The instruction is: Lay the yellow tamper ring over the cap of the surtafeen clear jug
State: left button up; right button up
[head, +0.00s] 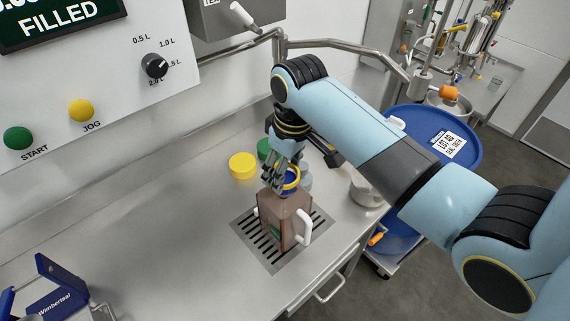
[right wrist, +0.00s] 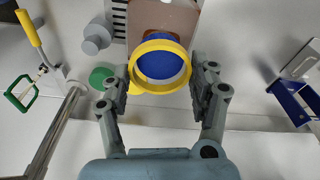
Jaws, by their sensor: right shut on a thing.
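The yellow tamper ring (right wrist: 160,88) is held between the fingers of my right gripper (right wrist: 160,78). It also shows in the head view (head: 292,179) at the top of a brown jug. The jug (head: 282,215) has a white handle and a small green label, and stands upright on the slotted drain grate. In the right wrist view its blue cap (right wrist: 160,64) shows through the ring's opening. I cannot tell whether the ring touches the cap. In the head view my right gripper (head: 280,178) is above the jug. My left gripper is out of view.
A yellow lid (head: 242,165) and a green lid (head: 264,148) lie behind the jug, with a grey cap (head: 305,182) close by. A metal cup (head: 366,189) stands right. The blue labelled rack (head: 50,290) is front left.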

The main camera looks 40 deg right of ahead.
jog(key=shift+f, duration=0.45)
jog(key=o, duration=0.8)
jog(key=shift+r+p, duration=0.6)
jog(key=shift+r, duration=2.95)
